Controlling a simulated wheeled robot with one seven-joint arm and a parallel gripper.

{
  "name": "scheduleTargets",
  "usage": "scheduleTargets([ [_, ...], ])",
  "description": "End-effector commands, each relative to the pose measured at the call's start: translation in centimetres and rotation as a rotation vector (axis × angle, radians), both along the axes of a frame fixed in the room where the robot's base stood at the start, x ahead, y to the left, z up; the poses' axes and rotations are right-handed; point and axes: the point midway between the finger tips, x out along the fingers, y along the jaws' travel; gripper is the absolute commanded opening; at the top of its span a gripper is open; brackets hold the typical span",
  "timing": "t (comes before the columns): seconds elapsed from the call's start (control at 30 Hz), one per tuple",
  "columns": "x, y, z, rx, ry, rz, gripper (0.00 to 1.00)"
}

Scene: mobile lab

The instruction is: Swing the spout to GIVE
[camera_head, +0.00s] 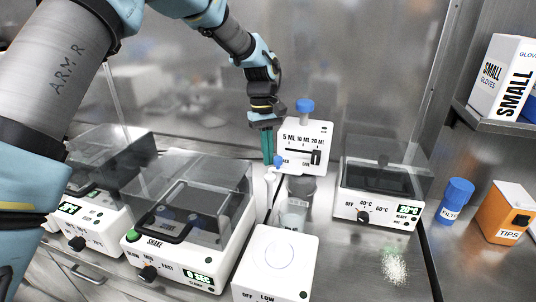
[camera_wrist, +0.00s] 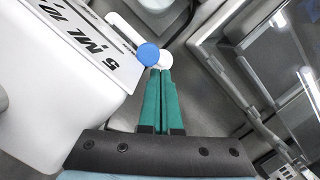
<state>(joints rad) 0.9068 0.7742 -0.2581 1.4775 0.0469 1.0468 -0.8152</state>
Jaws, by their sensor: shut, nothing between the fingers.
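The white dispenser (camera_head: 306,143) with a blue top knob and 5 ML, 10 ML and 20 ML marks stands at the back middle. Its white spout (camera_head: 270,174) carries a small blue knob (camera_head: 278,160) near its lower left. In the wrist view the spout (camera_wrist: 122,28) sticks out beside the dispenser (camera_wrist: 60,70), with the blue knob (camera_wrist: 148,54) right at my fingertips. My gripper (camera_head: 268,161) points down beside the knob, its green fingers shut and empty. I cannot tell whether they touch it. The small labels under the slider are too small to read surely.
A beaker (camera_head: 293,218) stands below the dispenser. A white plate device (camera_head: 276,262) is in front, a lidded shaker (camera_head: 188,215) at left, and a lidded heater (camera_head: 380,190) at right. White powder (camera_head: 394,267) lies on the bench near the heater.

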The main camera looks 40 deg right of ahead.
Motion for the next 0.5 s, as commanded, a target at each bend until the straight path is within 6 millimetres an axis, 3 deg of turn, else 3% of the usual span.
scheduleTargets([
  [0.5, -0.36, 0.61, 0.00, 0.000, 0.000, 0.156, 0.00],
])
